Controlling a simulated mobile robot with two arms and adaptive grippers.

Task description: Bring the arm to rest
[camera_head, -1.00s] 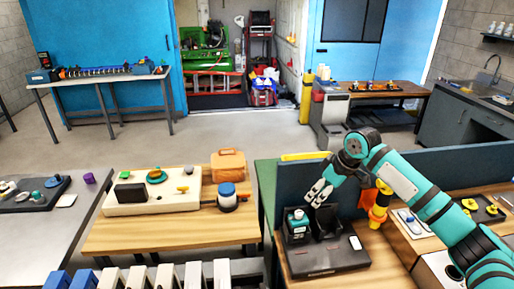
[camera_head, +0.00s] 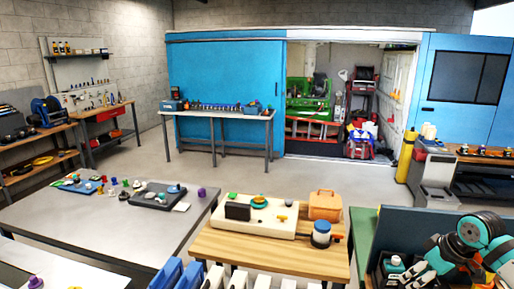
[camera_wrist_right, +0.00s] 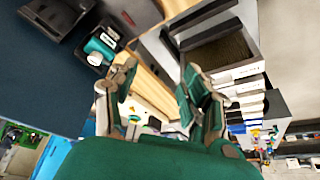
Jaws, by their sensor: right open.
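My right arm (camera_head: 480,232) is teal and black and enters at the lower right of the head view, cut off by the frame edge. Its gripper (camera_head: 425,268) is beside a bottle with a white top (camera_head: 394,262). In the wrist view the right gripper's fingers (camera_wrist_right: 160,88) are spread apart with nothing between them. The bottle also shows in the wrist view (camera_wrist_right: 100,47), apart from the fingers, in a black holder. My left gripper is in neither view.
A dark blue panel (camera_head: 428,228) stands behind my right arm. A wooden table (camera_head: 225,243) to its left holds a cream board (camera_head: 262,222), an orange case (camera_head: 325,205) and a blue-topped round device (camera_head: 321,233). A grey table (camera_head: 100,227) with small parts stands further left.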

